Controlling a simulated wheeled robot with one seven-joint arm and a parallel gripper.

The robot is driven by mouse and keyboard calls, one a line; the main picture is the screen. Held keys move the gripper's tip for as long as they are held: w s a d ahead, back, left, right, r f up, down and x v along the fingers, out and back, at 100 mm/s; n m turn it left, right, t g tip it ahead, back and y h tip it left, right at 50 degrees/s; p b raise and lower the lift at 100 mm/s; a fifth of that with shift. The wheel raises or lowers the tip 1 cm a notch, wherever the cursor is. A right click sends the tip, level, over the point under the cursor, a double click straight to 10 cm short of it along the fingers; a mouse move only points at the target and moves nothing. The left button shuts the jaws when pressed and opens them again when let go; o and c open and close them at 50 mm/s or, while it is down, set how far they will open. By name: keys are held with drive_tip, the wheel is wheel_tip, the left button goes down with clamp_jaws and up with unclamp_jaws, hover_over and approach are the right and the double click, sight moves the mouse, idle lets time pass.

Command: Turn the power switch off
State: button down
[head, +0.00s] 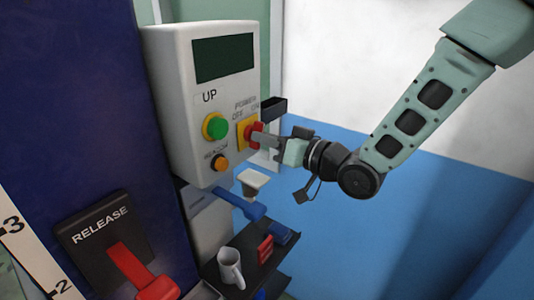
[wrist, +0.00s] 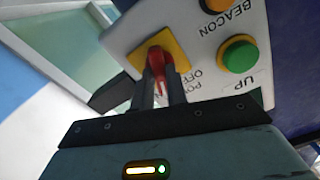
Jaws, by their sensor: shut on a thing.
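The power switch (head: 255,134) is a red rotary knob on a yellow square plate, on the right of the white control box (head: 182,100). Labels POWER, OFF and ON are printed above it. My gripper (head: 264,139) comes in from the right and is shut on the red knob. In the wrist view the red knob (wrist: 159,62) sits between my two fingertips (wrist: 160,88), in front of the yellow plate (wrist: 178,49). The fingers hide part of the knob and of the lettering, so its exact setting is hard to tell.
Beside the switch are a green UP button (head: 215,126) and an orange BEACON button (head: 219,162). Below are a blue handle (head: 240,205), a shelf with a mug (head: 230,268), and a red RELEASE lever (head: 130,268). Free room lies right of the box.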

drive_tip(key=shift+f+n+b, duration=0.1)
drive_tip(key=shift+n+b, duration=6.1)
drive_tip(key=shift+b, duration=2.65)
drive_tip(key=c, duration=1.4)
unclamp_jaws()
